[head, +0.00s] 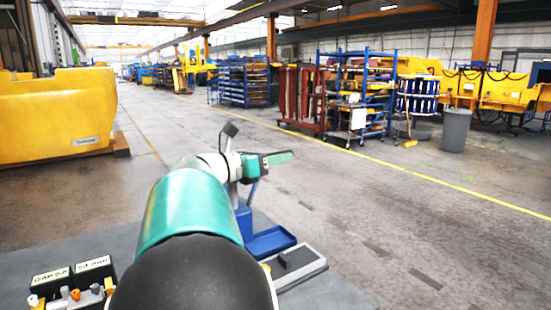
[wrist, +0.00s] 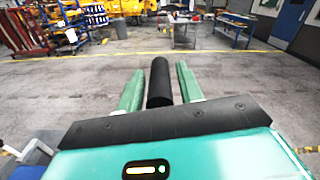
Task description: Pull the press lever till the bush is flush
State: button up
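My gripper (head: 290,157) reaches out over the bench, its green fingers pointing right in the head view. In the wrist view my gripper (wrist: 160,75) has a black round bar (wrist: 159,83), which looks like the press lever's grip, between its two fingers. A narrow gap shows on each side of the bar, so the fingers look open around it. The blue press (head: 243,218) stands beyond my arm, mostly hidden by it. The bush and ram cannot be made out.
Two labelled black boxes (head: 95,270) stand at the bench's left. Open floor lies beyond the bench, with blue racks (head: 360,90) far off.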

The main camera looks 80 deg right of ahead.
grip_shut()
jog(key=shift+a, duration=0.1)
